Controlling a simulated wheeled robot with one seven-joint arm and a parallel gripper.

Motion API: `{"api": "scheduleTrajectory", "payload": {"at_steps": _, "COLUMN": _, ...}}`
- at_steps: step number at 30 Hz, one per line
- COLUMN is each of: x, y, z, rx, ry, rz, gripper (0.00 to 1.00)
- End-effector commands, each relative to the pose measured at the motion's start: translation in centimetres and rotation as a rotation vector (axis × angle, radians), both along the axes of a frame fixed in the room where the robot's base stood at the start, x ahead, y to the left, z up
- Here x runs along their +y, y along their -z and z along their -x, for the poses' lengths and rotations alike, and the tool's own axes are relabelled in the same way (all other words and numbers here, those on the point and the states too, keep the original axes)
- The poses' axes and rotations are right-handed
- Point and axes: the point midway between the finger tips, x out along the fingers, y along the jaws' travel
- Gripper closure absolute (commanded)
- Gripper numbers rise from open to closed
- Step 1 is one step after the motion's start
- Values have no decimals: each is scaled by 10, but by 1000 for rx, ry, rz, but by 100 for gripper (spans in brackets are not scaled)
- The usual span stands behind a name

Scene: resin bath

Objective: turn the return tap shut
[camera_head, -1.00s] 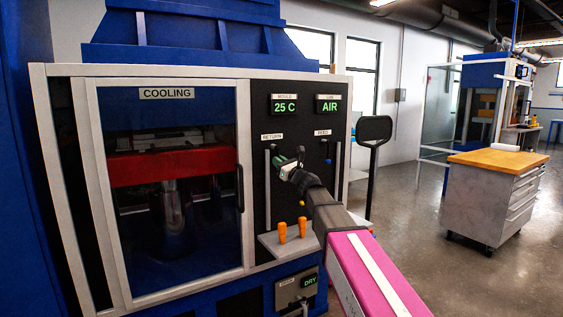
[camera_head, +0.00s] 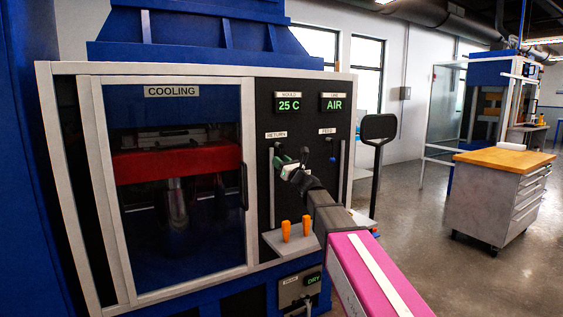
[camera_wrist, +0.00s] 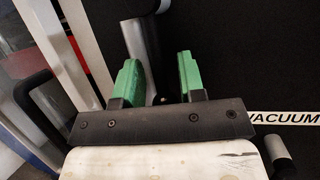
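The return tap's grey pipe (camera_head: 272,195) runs down the black panel under the RETURN label (camera_head: 276,135). My gripper (camera_head: 281,158) is in front of it at the upper part of the pipe and hides most of the tap. In the wrist view my gripper (camera_wrist: 158,80) has its two green fingers apart. A grey bar (camera_wrist: 151,55) with a black part (camera_wrist: 148,6) at its top lies between them, with a gap to the right finger. I cannot tell whether the left finger touches it.
The feed tap (camera_head: 331,160) with a blue part is to the right. Two orange pegs (camera_head: 286,231) stand on a grey shelf (camera_head: 275,243) below. The cooling door has a black handle (camera_head: 244,187). A VACUUM label (camera_wrist: 283,117) shows in the wrist view. A wooden-topped cart (camera_head: 505,159) stands right.

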Motion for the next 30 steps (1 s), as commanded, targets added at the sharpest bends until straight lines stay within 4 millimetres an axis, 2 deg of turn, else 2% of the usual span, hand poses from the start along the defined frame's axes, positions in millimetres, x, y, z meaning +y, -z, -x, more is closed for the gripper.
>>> {"api": "scheduleTrajectory", "payload": {"at_steps": 8, "x": -1, "y": -3, "z": 1, "rx": -6, "ry": -2, "rz": -3, "gripper": 64}}
{"api": "scheduleTrajectory", "payload": {"at_steps": 14, "x": -10, "y": 2, "z": 10, "rx": -6, "ry": -2, "rz": -3, "gripper": 64}}
{"api": "scheduleTrajectory", "payload": {"at_steps": 30, "x": -67, "y": 37, "z": 69, "rx": -4, "ry": 0, "rz": -2, "gripper": 64}}
